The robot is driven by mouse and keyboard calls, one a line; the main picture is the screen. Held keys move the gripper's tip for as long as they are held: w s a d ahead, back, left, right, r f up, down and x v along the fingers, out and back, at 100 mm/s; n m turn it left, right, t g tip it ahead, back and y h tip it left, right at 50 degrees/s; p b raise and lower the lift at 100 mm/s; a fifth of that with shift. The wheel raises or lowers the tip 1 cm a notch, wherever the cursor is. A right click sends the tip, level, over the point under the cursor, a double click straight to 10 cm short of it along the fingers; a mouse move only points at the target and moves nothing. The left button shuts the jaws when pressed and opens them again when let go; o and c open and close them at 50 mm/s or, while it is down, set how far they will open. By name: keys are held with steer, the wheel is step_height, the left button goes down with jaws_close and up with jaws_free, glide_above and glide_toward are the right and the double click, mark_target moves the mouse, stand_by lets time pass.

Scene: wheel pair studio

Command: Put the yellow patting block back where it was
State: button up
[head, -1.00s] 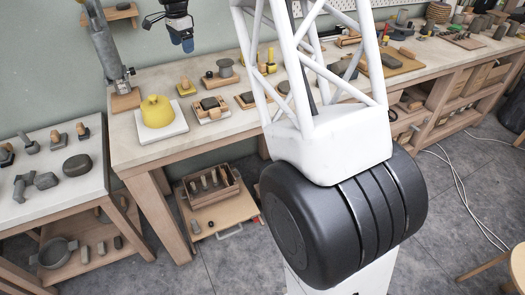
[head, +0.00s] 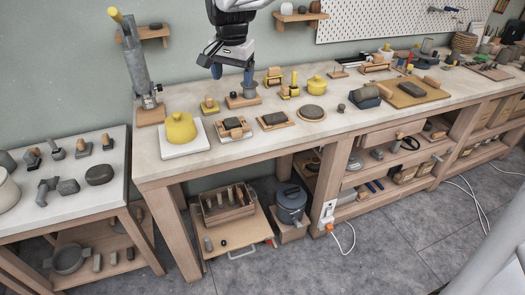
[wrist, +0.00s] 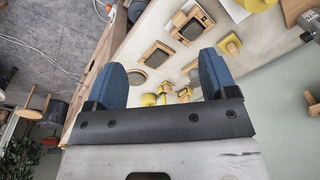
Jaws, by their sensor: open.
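My gripper (head: 232,72) is open and empty, with blue fingers pointing down above the back of the long bench; the wrist view shows both fingers (wrist: 163,85) spread apart. A small yellow block with a wooden knob (head: 208,105) stands on the bench, left of and below my gripper in the head view. It likely shows in the wrist view as a yellow piece (wrist: 230,44). Another small yellow piece with an upright handle (head: 290,88) stands to the right. I cannot tell for sure which is the patting block. Nothing touches my fingers.
A yellow domed form (head: 180,129) sits on a white board at the bench's left. Framed dark blocks (head: 233,128) and a round dark disc (head: 312,113) lie along the front. A grey pedestal piece (head: 249,90) stands below my gripper. A yellow pot (head: 317,85) is farther right.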

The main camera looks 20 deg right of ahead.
steer(key=s+f+n, duration=0.4)
steer(key=s, duration=1.1)
steer(key=s+f+n+t, duration=0.1)
steer(key=s+f+n, duration=0.2)
steer(key=s, duration=1.2)
steer(key=shift+s+d+f+n, duration=0.25)
steer(key=shift+s+f+n, duration=0.1)
steer(key=shift+f+n, duration=0.1)
